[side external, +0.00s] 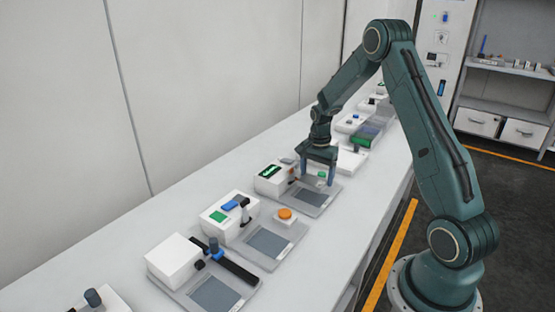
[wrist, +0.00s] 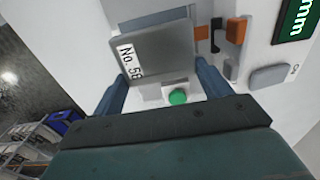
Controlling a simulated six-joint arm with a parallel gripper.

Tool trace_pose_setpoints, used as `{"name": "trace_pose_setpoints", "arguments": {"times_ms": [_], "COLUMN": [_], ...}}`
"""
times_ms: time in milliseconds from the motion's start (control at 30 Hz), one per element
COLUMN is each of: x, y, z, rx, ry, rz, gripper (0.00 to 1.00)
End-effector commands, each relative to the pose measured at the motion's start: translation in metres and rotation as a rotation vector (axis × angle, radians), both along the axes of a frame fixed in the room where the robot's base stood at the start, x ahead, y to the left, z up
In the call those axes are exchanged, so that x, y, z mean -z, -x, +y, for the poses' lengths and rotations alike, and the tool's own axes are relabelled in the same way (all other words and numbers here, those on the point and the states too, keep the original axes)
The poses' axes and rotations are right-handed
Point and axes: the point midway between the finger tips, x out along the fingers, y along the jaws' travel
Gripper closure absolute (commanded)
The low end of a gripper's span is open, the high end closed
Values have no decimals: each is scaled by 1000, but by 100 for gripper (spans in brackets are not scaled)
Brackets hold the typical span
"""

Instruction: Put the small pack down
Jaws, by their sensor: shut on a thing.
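My gripper (side external: 317,179) points down over the grey tray with the green button (side external: 322,174), on the bench. In the wrist view its blue fingers (wrist: 160,68) are shut on a flat grey pack, the small pack (wrist: 166,50), with a white "No." label at its left edge. The fingertips meet the pack's two sides. Part of the tray (wrist: 202,12) shows behind it, and the green button (wrist: 178,97) is visible between the fingers. In the side view I cannot clearly pick the pack out from the tray. I cannot tell whether it touches the tray.
A white box with a green label (side external: 270,178) stands beside the tray, with an orange part (wrist: 236,30) close to my right finger in the wrist view. A station with an orange button (side external: 285,212) stands nearer the side camera. More stations line the bench (side external: 130,258).

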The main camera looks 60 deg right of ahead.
Motion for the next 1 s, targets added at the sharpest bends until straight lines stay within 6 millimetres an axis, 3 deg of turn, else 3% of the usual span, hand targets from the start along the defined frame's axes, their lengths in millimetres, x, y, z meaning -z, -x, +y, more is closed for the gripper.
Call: {"name": "trace_pose_setpoints", "arguments": {"times_ms": [467,1000], "x": [41,47], "y": [0,0], "z": [0,0], "rx": [0,0], "ry": [-1,0], "rz": [2,0], "gripper": [50,50]}}
